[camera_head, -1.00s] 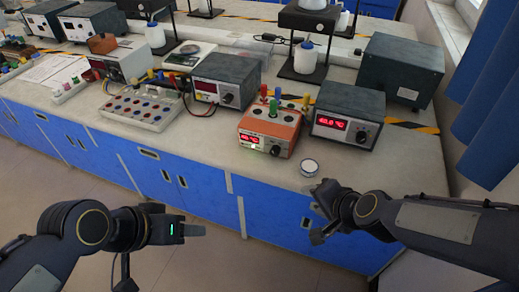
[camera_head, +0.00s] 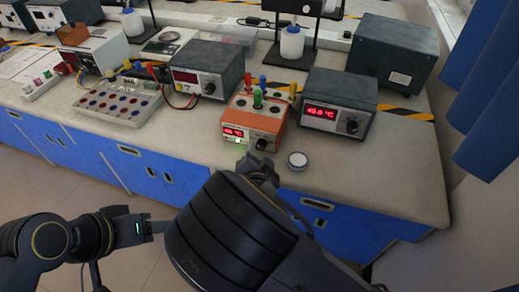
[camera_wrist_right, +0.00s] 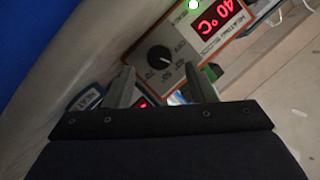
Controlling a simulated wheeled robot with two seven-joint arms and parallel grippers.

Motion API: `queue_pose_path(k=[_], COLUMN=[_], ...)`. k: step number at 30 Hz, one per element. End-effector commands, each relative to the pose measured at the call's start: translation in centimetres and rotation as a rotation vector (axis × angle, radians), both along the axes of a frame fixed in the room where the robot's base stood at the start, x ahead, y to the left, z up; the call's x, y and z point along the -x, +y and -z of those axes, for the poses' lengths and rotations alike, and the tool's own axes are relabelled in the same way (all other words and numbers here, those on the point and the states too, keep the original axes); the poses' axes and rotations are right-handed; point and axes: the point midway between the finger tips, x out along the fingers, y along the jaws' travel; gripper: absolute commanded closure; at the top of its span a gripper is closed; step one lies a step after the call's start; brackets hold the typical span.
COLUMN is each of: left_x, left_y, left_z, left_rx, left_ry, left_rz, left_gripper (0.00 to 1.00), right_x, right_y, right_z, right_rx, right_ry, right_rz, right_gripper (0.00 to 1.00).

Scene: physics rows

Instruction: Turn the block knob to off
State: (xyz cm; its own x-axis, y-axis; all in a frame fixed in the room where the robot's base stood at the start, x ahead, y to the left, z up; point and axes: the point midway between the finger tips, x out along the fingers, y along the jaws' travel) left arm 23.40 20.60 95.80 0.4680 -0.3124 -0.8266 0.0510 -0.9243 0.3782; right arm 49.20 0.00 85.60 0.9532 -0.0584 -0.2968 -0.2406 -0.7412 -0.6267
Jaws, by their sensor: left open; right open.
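The orange-framed heating block (camera_head: 252,124) stands near the bench's front edge, with a red display reading about 40 °C. Its black round knob (camera_head: 262,144) is at the lower right of its front. In the right wrist view the knob (camera_wrist_right: 160,58) shows a pale pointer mark among printed labels, too blurred to read surely. My right gripper (camera_head: 258,170) is just in front of the block, below the knob. Its open fingers (camera_wrist_right: 163,84) point towards the panel, one on each side of the knob, apparently apart from it. My left gripper (camera_head: 148,228) is open, low in front of the cabinets.
The bench's front right is clear.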

Motion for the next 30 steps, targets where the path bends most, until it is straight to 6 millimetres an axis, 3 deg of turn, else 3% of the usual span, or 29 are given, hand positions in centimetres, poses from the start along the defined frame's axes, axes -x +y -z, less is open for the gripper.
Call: queue_pose_path(k=[6, 17, 27, 30], left_x=[0.0, 0.0, 0.0, 0.0], left_y=[0.0, 0.0, 0.0, 0.0], left_z=[-0.1, -0.1, -0.1, -0.2], left_rx=[0.000, 0.000, 0.000, 0.000], left_ry=[0.000, 0.000, 0.000, 0.000], left_rz=[0.000, 0.000, 0.000, 0.000], left_gripper=[0.50, 0.50, 0.50, 0.50], right_x=[-2.5, -3.0, -3.0, -3.0], right_y=[-0.2, -0.2, -0.2, -0.2], right_z=[0.8, 1.0, 1.0, 1.0], right_rx=[0.001, 0.001, 0.001, 0.003], right_ry=[0.002, 0.002, 0.002, 0.003], right_rz=[0.001, -0.001, -0.001, -0.001], right_gripper=[0.50, 0.51, 0.94, 0.94])
